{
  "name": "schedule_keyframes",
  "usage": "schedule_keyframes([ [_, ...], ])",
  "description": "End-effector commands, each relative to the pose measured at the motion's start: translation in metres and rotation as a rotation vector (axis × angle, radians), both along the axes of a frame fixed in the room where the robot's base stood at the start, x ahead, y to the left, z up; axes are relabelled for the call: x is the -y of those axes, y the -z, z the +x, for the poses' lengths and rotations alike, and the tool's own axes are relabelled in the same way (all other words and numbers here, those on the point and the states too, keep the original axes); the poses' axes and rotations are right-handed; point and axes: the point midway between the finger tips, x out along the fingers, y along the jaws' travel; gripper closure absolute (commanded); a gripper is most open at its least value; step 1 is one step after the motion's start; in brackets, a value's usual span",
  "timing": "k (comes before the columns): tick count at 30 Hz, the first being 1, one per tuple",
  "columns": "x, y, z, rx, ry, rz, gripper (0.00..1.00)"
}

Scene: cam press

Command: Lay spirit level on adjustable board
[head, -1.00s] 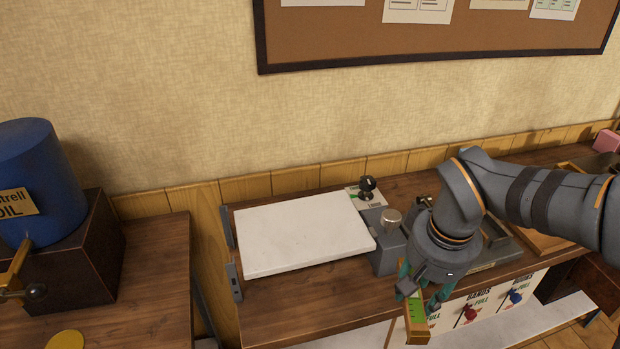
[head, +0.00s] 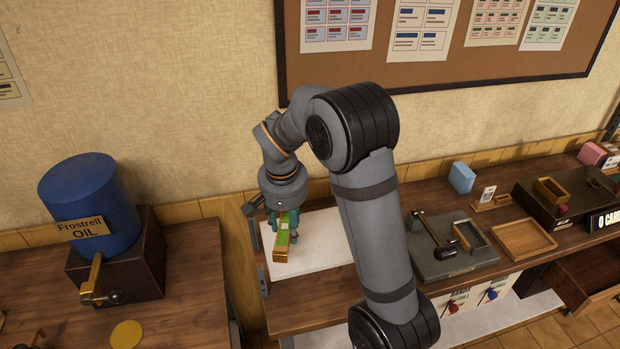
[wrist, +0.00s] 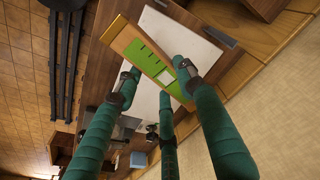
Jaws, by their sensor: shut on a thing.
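The adjustable board (head: 315,246) is a flat white slab on the wooden bench, partly hidden by my arm in the head view. It also shows in the wrist view (wrist: 160,24), behind my fingers. The spirit level (head: 281,242) is a wood-coloured bar with a green face and dark marks. My gripper (head: 283,226) is shut on the spirit level and holds it over the left part of the board. In the wrist view the level (wrist: 150,62) lies between the green fingers, slanted across the picture. Whether it touches the board I cannot tell.
A blue oil drum (head: 92,205) on a dark box stands on the separate left table. To the right on the bench are a grey press plate with a lever (head: 440,250), a wooden tray (head: 524,240) and a blue block (head: 461,178). A wall stands behind.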

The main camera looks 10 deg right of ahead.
Motion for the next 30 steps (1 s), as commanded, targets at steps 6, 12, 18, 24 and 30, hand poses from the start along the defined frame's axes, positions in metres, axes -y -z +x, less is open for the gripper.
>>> schedule_keyframes([
  [6, 0.041, 0.012, 0.054, -0.004, 0.367, 0.000, 0.92],
  [12, 0.074, 0.026, 0.090, 0.000, 0.786, 0.002, 0.92],
  [18, 0.078, 0.024, 0.100, 0.002, 1.108, 0.001, 0.92],
  [24, 0.079, 0.023, 0.100, 0.002, 1.227, 0.001, 0.92],
  [30, 0.079, 0.023, 0.100, 0.003, 1.228, 0.001, 0.92],
])
